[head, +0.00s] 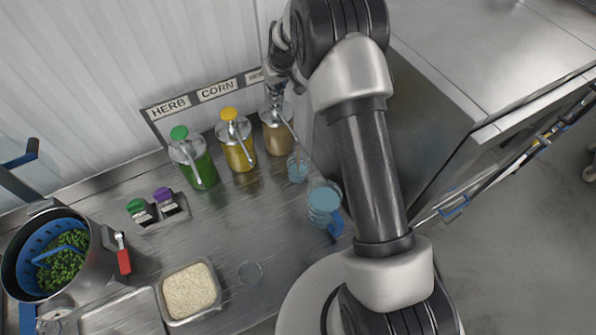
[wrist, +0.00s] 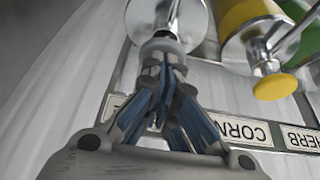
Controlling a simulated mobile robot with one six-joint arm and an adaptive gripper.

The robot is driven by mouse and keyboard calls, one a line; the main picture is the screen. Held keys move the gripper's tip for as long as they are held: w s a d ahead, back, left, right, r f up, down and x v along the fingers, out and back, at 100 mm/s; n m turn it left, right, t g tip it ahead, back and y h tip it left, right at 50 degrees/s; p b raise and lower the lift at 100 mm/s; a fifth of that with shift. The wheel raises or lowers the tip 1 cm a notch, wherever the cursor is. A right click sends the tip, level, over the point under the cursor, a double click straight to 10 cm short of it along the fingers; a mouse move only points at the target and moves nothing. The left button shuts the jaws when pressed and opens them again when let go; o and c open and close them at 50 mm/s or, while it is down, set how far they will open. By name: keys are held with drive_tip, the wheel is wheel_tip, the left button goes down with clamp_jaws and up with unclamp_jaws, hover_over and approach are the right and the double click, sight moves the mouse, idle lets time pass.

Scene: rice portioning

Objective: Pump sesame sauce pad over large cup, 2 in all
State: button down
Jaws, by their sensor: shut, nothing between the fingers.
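The sauce dispenser with tan contents (head: 278,138) stands at the right end of the row; its label (head: 254,76) is mostly hidden by my arm. My gripper (head: 275,88) is over its top, shut and empty. In the wrist view the closed fingertips (wrist: 166,45) meet the pump head in front of the silver lid (wrist: 196,18); whether they press it down I cannot tell. A clear bluish cup (head: 297,170) stands under the spout area of this dispenser.
Green herb (head: 199,165) and yellow corn (head: 238,152) dispensers stand close on the left. A rice tray (head: 188,292), a pot with a blue basket of greens (head: 45,250) and two small capped containers (head: 152,206) are further left. The mid-counter is clear.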

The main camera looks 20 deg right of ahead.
drive_tip(key=shift+s+f+b, duration=0.1)
drive_tip(key=shift+f+b, duration=0.65)
drive_tip(key=shift+f, duration=0.3)
drive_tip(key=shift+r+p, duration=0.6)
drive_tip(key=shift+r, duration=1.15)
drive_tip(key=shift+f, duration=0.1)
